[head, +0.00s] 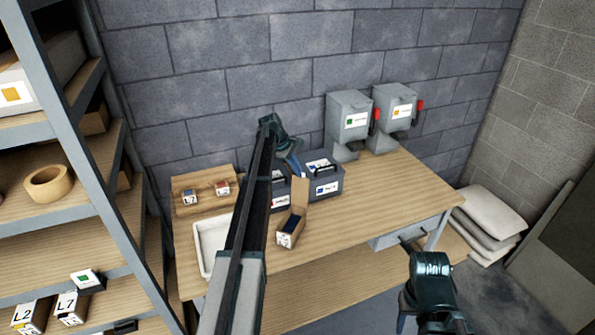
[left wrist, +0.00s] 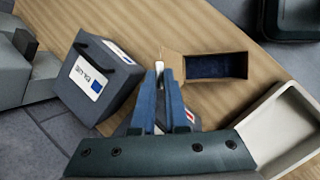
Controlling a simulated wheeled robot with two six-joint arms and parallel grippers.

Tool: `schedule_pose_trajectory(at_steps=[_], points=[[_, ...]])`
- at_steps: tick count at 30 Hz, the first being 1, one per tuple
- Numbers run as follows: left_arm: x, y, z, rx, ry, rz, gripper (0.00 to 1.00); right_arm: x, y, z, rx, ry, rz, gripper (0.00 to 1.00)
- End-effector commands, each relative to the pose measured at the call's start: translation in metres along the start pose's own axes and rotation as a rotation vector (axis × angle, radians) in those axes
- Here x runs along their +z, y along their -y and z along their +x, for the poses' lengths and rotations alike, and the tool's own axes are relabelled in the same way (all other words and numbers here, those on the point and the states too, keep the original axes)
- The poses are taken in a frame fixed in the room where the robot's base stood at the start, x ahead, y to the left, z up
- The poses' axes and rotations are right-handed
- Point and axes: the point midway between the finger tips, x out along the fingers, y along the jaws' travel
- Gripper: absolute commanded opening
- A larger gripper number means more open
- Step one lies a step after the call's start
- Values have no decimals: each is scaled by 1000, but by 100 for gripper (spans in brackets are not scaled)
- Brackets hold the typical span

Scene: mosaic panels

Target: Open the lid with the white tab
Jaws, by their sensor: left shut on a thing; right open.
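A small white tab (left wrist: 159,66) shows at the fingertips of my left gripper (left wrist: 160,78) in the left wrist view. The gripper is shut on it; the fingers hide much of what lies below. In the head view my left gripper (head: 293,165) is above the dark grey box (head: 281,192), largely behind my arm. Which lid the tab belongs to is hard to tell. A second dark grey box (head: 325,183), with a closed top and black handle, stands to the right; it also shows in the left wrist view (left wrist: 92,75). My right gripper (head: 428,265) is low in front of the table, fingers unclear.
An open cardboard box (head: 285,238) with dark blue contents stands in front, beside a white tray (head: 207,265). A wooden rack (head: 180,208) with small boxes is at the back left. Two grey dispensers (head: 349,108) stand behind. The table's right part is clear.

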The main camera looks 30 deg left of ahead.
Motion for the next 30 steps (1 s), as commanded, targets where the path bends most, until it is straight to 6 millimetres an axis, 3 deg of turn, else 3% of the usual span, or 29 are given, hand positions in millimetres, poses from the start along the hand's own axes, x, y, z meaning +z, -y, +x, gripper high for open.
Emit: schedule_pose_trajectory(at_steps=[4,5,9,22,30], points=[[1,0,0,1,0,1,0,0,0,0,0,0,0,50],[1,0,0,1,1,1,15,0,0,0,0,0,0,50],[0,0,0,1,1,1,38,0,0,0,0,0,0,50],[1,0,-5,0,1,0,38,0,0,-5,0,0,0,50],[2,-1,-33,0,1,0,38,2,-3,-30,0,1,-2,50]])
